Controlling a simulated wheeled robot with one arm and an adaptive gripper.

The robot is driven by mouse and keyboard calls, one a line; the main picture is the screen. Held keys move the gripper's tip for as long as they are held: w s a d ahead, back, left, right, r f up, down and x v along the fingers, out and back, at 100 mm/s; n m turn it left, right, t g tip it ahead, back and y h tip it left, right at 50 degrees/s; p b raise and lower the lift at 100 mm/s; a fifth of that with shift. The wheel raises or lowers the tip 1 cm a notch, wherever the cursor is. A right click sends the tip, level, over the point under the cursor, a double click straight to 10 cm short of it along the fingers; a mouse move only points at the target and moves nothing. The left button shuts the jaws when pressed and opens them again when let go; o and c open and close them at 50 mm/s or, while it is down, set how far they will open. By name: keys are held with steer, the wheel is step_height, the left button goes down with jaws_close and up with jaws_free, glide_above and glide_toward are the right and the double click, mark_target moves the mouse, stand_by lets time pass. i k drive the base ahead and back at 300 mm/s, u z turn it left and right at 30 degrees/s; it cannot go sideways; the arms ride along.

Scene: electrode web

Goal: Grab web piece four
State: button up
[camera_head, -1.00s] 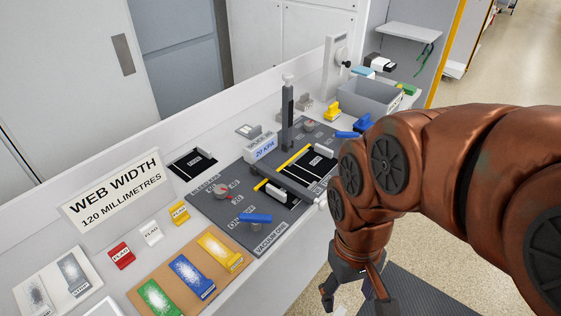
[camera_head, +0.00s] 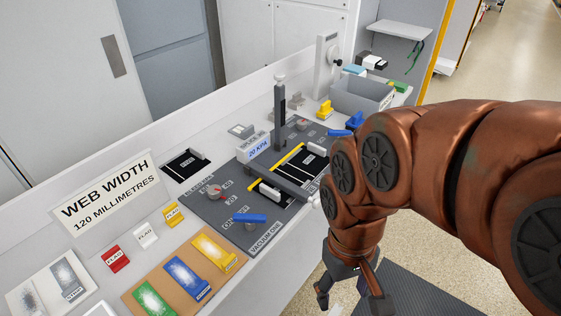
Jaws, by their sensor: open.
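Black web pieces with pale lines and white grip blocks lie on the bench. One piece (camera_head: 181,168) lies on the white top left of the grey vacuum plate (camera_head: 225,222). Another dark piece (camera_head: 312,164) lies on the plate's far right part, and a white block on a dark patch (camera_head: 268,191) shows nearer, beside a yellow strip. Their numbers are too small to read, so I cannot tell which is piece four. My gripper (camera_head: 349,301) hangs pointing down beyond the bench's front edge, over the floor. Its fingers are apart, and I see nothing held.
A dark post (camera_head: 280,112) and a grey crossbar (camera_head: 285,176) stand on the plate. A blue handle (camera_head: 249,218) sits near its front. Red, white and yellow flags and a brown tray (camera_head: 140,289) with coloured samples lie left. A grey bin (camera_head: 362,96) stands at the far right.

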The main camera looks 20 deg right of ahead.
mark_target(307, 161)
steer(key=u, duration=1.65)
steer(key=k, duration=0.95)
steer(key=z, duration=0.9)
steer(key=i, duration=0.45)
